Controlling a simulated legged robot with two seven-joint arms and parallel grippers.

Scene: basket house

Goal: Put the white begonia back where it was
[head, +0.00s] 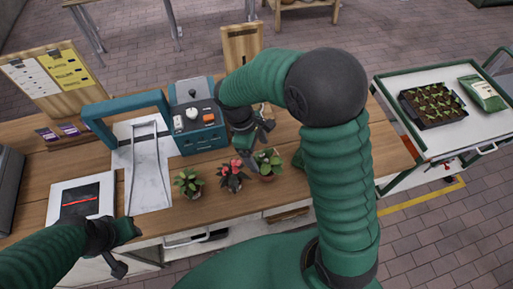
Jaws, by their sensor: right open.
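Three small potted plants stand in a row near the front edge of the wooden table (222,207). The left one (188,182) has green leaves, the middle one (232,177) has red-pink leaves, and the right one (267,162) has green leaves in a brownish pot. I cannot tell which is the white begonia. My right gripper (247,156) is open, pointing down just left of and above the right plant; I cannot tell if it touches it. My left gripper (125,250) is low at the table's front left, away from the plants; its jaws are unclear.
Behind the plants stand a teal machine (198,115) and an upright wooden board (242,45). A cart (440,75) holds a seedling tray (432,105). My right arm hides table right of the plants.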

